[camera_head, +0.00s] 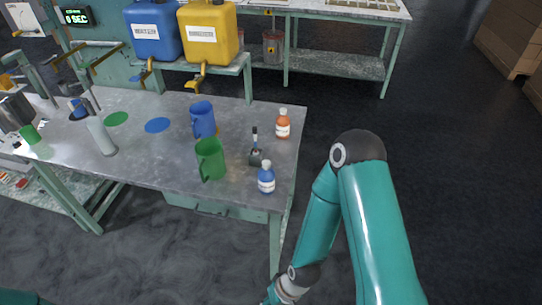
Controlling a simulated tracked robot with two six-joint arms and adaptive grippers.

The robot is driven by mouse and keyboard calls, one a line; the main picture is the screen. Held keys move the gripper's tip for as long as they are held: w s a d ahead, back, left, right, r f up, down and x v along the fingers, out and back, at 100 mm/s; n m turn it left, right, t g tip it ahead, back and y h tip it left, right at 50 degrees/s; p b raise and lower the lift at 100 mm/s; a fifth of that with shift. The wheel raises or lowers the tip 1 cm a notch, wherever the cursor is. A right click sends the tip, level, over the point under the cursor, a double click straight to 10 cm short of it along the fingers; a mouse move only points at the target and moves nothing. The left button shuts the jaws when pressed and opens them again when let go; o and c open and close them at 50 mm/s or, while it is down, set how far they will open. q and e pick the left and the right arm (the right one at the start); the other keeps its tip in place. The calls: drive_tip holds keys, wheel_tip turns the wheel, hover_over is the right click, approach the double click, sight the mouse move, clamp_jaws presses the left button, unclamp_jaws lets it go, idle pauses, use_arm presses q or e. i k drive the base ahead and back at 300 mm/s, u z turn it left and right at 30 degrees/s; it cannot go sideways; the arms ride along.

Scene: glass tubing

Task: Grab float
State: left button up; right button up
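Nothing in the camera_head view can be clearly told as the float. A small dark upright piece on a square base (255,157) stands on the grey workbench (160,176), between the green mug (210,160) and the orange bottle (283,124). A pale grey cylinder (101,137) stands on the bench's left part. My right arm bends down on the right, off the bench, and its wrist leaves the bottom edge. Neither gripper shows.
A blue mug (203,119) and a blue bottle (266,178) stand on the bench. Green (116,118) and blue (157,125) discs mark its top. Blue (154,30) and yellow (209,33) tapped canisters stand behind.

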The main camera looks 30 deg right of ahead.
sight(256, 152)
drive_tip(key=i, duration=0.95)
drive_tip(key=z, duration=0.05)
